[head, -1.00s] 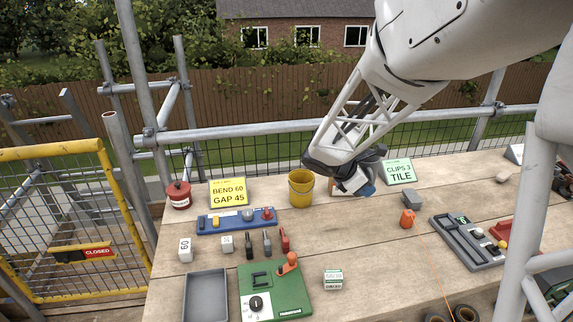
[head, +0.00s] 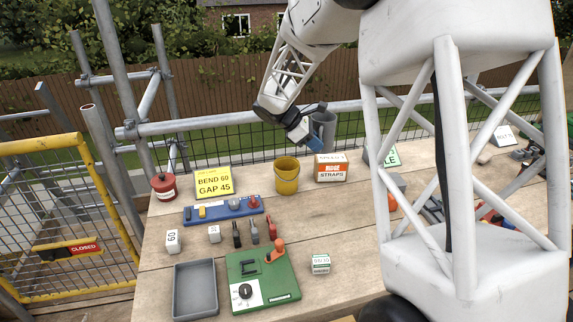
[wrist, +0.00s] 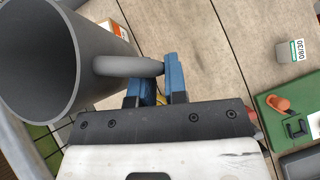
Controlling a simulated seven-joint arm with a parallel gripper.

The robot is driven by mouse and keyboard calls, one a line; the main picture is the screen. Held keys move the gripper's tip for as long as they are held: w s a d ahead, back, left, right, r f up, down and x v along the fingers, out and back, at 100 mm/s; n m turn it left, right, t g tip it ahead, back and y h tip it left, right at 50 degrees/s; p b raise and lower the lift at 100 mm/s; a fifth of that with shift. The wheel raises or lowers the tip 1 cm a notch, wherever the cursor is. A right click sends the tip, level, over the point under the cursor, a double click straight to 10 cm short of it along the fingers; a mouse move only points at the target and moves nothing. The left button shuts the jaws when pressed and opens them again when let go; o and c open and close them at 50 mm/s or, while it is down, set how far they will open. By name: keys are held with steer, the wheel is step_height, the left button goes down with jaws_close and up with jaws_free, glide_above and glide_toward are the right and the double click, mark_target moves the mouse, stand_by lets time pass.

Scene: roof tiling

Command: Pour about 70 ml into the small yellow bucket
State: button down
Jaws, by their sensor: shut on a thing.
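The small yellow bucket (head: 287,178) stands upright on the wooden bench in the head view. My gripper (head: 308,143), with blue fingertips, is above and slightly right of the bucket. It is shut on the handle of a grey jug (head: 323,126), held above the bench and apart from the bucket. In the wrist view, my gripper (wrist: 155,78) has its fingers around the handle, and the wide jug mouth (wrist: 40,55) shows at upper left. I see no liquid in the visible part of the jug. The bucket's inside bottom is hidden.
A straps box (head: 331,168) stands right of the bucket, and a yellow sign (head: 213,181) and red can (head: 163,187) stand left. A blue tool rack (head: 222,209), green board (head: 262,280) and grey tray (head: 195,290) lie nearer. A scaffold rail (head: 225,122) runs behind.

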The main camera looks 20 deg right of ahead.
steer(key=w+a+f+m+g+y, duration=0.25)
steer(key=w+a+m, duration=0.25)
steer(key=w+a, duration=1.25)
step_height(320, 180, down, 7)
steer(key=w+d, duration=0.1)
steer(key=d, duration=0.1)
steer(key=shift+w+f+g+h, duration=0.15)
steer(key=shift+w+g+h, duration=0.05)
steer(key=shift+g+h, duration=0.2)
steer(key=shift+d, duration=0.1)
